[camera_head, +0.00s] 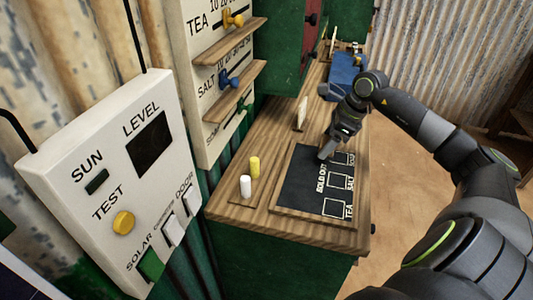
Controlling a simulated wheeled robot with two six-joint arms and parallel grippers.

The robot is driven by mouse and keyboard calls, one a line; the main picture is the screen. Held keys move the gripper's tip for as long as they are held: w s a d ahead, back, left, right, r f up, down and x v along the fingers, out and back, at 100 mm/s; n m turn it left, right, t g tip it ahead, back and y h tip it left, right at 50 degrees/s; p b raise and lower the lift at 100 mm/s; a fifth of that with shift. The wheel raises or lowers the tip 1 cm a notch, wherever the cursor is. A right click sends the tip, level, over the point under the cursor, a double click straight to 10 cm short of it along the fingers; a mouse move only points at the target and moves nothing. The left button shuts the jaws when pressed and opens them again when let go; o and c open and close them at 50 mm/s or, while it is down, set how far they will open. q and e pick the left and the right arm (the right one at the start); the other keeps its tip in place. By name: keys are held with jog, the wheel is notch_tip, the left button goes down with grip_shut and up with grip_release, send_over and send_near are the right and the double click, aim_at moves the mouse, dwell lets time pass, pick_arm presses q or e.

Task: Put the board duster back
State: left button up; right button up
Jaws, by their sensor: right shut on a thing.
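The board lies on the wooden counter and carries "SOLD OUT" lettering and boxes marked for tea, salt and soap. A white chalk (246,186) and a yellow chalk (255,167) stand upright on a small wooden holder left of the board. My left gripper is not in view.
A pale upright piece (301,113) stands on the counter behind the board. A blue item (347,77) lies farther back. A panel with a yellow test button (123,222) and a price board with sliding pegs (228,79) stand at the left. The counter's front strip (300,238) is clear.

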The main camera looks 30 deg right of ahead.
jog(key=w+a, duration=0.1)
jog(key=w, duration=0.1)
jog(key=w+a, duration=0.1)
jog(key=a, duration=0.1)
jog(key=shift+w, duration=0.35)
send_over(261, 150)
jog(key=d, duration=0.1)
jog(key=shift+s, duration=0.45)
notch_tip(261, 150, down, 4)
jog(key=shift+s+r+b, duration=0.1)
jog(key=shift+b, duration=0.75)
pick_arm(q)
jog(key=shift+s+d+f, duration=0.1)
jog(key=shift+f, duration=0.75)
pick_arm(e)
jog(key=o, duration=1)
jog(key=shift+c, duration=0.2)
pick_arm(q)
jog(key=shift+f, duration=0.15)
